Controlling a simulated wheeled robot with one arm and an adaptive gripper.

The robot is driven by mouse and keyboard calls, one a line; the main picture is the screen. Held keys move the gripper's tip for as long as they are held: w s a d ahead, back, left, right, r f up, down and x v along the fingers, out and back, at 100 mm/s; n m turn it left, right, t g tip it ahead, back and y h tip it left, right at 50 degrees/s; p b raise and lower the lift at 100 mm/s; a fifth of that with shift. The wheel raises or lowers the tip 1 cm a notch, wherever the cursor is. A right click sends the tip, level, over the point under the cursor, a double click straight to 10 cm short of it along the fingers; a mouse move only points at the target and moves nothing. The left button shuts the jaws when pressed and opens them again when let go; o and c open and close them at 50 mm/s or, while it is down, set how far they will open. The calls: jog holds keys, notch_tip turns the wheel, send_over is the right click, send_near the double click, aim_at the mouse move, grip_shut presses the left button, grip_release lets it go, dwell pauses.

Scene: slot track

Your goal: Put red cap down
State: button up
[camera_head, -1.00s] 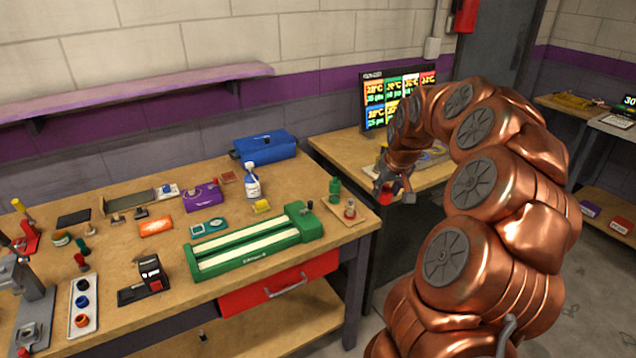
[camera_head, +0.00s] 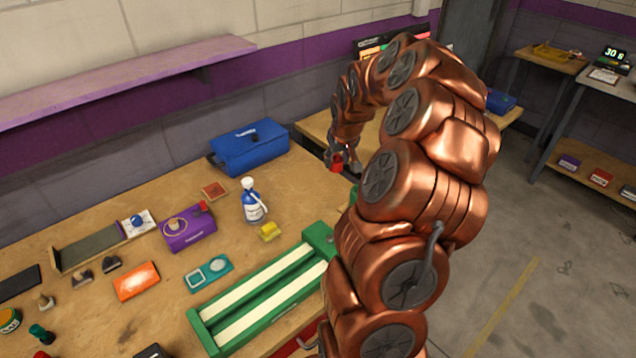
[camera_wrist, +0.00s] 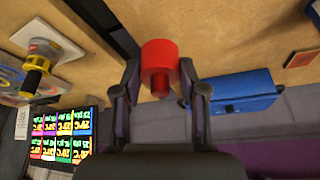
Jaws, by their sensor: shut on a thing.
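A red cap (camera_wrist: 160,66) sits between the two fingers of my gripper (camera_wrist: 160,92) in the wrist view, and the fingers are shut on it. In the head view the red cap (camera_head: 337,162) shows at the end of my arm, under my gripper (camera_head: 342,160). The cap is held up near the gap between the main workbench (camera_head: 120,222) and the second bench (camera_head: 315,124) behind it. My arm hides the right end of the green slot track (camera_head: 262,300).
A blue case (camera_head: 250,150), a white and blue bottle (camera_head: 253,203), a yellow block (camera_head: 269,232) and a purple box (camera_head: 189,230) stand on the main workbench. Bare wood lies between the bottle and the bench's right edge. A screen (camera_wrist: 60,136) stands behind the second bench.

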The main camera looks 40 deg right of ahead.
jog(key=shift+w+d+f, duration=0.1)
jog(key=shift+w+f, duration=0.05)
jog(key=shift+f, duration=0.5)
notch_tip(320, 180, down, 8)
jog(key=p, duration=0.3)
jog(key=shift+r, duration=0.1)
jog(key=shift+f, duration=0.6)
jog(key=shift+f, duration=0.15)
jog(key=o, duration=0.8)
jog(key=shift+c, duration=0.2)
